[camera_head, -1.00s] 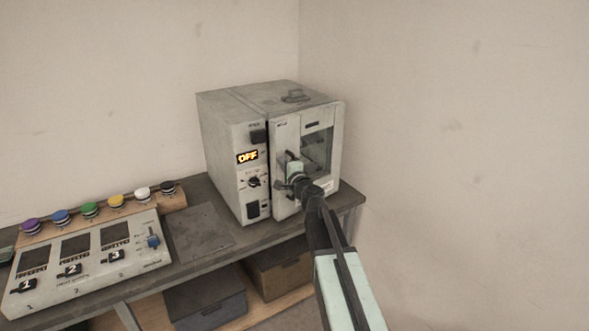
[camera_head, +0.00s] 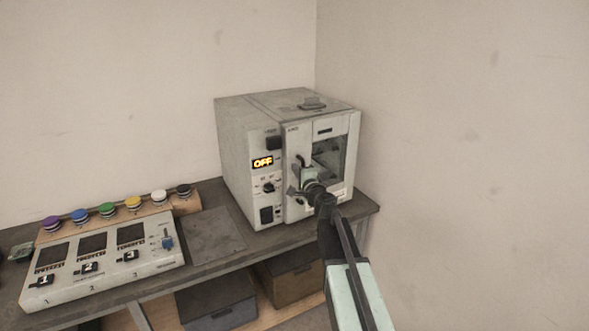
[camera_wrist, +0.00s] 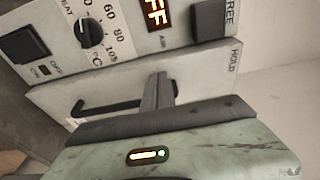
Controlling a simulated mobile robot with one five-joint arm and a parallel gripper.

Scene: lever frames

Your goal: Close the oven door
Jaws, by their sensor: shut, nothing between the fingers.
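The oven (camera_head: 245,150) is a pale grey box at the back of the bench, with a lit OFF display. Its door (camera_head: 338,128), with a dark window, is on the right of the front. It stands nearly flush with the control panel; I cannot tell whether it is fully shut. The black door handle (camera_wrist: 92,106) shows in the wrist view. My gripper (camera_head: 304,172) is at the left part of the door, close to the handle. Its fingers (camera_wrist: 160,90) are together with nothing between them, by the handle's end. Whether they touch the door is unclear.
The oven stands on a dark bench (camera_head: 215,238) near the room corner. A panel with three numbered switches (camera_head: 100,262) and a row of several coloured knobs (camera_head: 107,209) lie to the left. Boxes (camera_head: 215,305) sit on the shelf below. The right wall (camera_head: 460,160) is close by.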

